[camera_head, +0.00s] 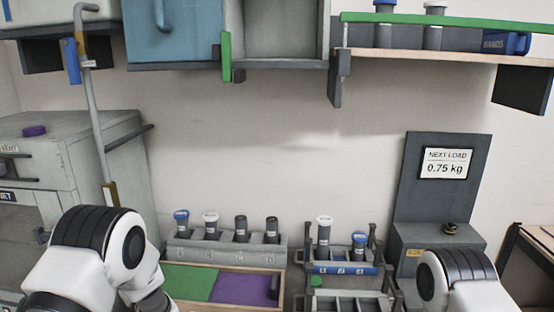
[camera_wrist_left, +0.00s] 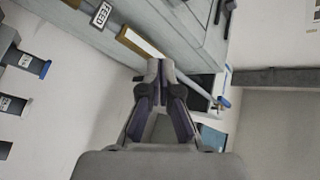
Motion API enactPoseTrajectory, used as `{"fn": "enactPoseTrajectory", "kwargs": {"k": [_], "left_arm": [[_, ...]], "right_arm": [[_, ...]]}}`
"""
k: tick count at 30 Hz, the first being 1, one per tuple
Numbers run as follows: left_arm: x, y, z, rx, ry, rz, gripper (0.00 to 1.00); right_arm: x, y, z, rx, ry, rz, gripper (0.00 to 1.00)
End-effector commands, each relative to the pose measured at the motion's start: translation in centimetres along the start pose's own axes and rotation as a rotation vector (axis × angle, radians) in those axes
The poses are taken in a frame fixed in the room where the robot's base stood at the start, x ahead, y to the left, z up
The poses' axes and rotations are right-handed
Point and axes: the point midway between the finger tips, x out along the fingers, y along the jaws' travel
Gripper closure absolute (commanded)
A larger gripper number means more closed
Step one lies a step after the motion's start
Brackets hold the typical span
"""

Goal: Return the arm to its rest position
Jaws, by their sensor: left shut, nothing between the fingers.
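My left gripper (camera_wrist_left: 160,70) shows in the left wrist view with its fingertips together and nothing between them. Beyond the fingertips in that view are a grey cabinet side and a pale pipe with a brass-coloured sleeve (camera_wrist_left: 140,43) and a FEED label. I cannot tell how far they are from the fingertips. In the head view my white and black left arm is at the lower left, in front of the cabinet, and its gripper is not visible. My right arm is at the lower right. Its gripper is out of view.
A rack of capped vials (camera_head: 228,242) stands behind a green and purple tray (camera_head: 228,272). A second rack (camera_head: 345,268) holds two vials. A grey stand with a 0.75 kg sign (camera_head: 447,164) is to the right. A shelf (camera_head: 440,55), blue cabinet (camera_head: 170,35) and vertical pipe (camera_head: 93,110) are above.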

Motion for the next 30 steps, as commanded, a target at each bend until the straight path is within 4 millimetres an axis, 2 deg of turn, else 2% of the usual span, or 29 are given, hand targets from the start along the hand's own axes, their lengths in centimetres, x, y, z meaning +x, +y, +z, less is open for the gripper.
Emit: {"fn": "enactPoseTrajectory", "kwargs": {"k": [1, 3, 5, 6, 8, 10, 13, 15, 16, 18, 20, 23, 30], "left_arm": [[-2.0, 2.4, 3.8, 0.037, -0.027, 0.126, 1.0], [-5.2, 5.2, 8.6, 0.065, -0.076, 0.31, 1.0], [-8.4, 7.1, 12.6, 0.078, -0.135, 0.466, 1.0], [-10.9, 8.0, 15.2, 0.085, -0.184, 0.567, 1.0], [-14.9, 8.7, 18.9, 0.091, -0.273, 0.716, 1.0], [-20.0, 8.8, 22.7, 0.092, -0.396, 0.882, 1.0], [-27.8, 7.1, 27.1, 0.089, -0.611, 1.101, 1.0], [-32.9, 5.0, 28.9, 0.081, -0.779, 1.228, 1.0], [-34.8, 4.0, 29.4, 0.079, -0.85, 1.273, 1.0], [-38.5, 1.8, 30.2, 0.078, -1.0, 1.345, 1.0], [-40.6, 0.6, 30.6, 0.068, -1.116, 1.37, 1.0], [-41.4, 0.1, 30.9, 0.028, -1.224, 1.333, 1.0], [-41.3, 0.2, 30.9, 0.014, -1.229, 1.321, 1.0]], "right_arm": [[0.1, 0.0, 0.0, 0.0, 0.0, 0.0, 0.6], [0.1, 0.0, 0.0, 0.0, 0.0, 0.0, 0.6], [0.1, 0.0, 0.0, 0.0, 0.0, 0.0, 0.6], [0.1, 0.0, 0.0, 0.0, 0.0, 0.0, 0.6], [0.1, 0.0, 0.0, 0.0, 0.0, 0.0, 0.6], [0.1, 0.0, 0.0, 0.0, 0.0, 0.0, 0.6], [0.1, 0.0, 0.0, 0.0, 0.0, 0.0, 0.6], [0.1, 0.0, 0.0, 0.0, 0.0, 0.0, 0.6], [0.1, 0.0, 0.0, 0.0, 0.0, 0.0, 0.6], [0.1, 0.0, 0.0, 0.0, 0.0, 0.0, 0.6], [0.1, 0.0, 0.0, 0.0, 0.0, 0.0, 0.6], [0.1, 0.0, 0.0, 0.0, 0.0, 0.0, 0.6], [0.1, 0.0, 0.0, 0.0, 0.0, 0.0, 0.6]]}}
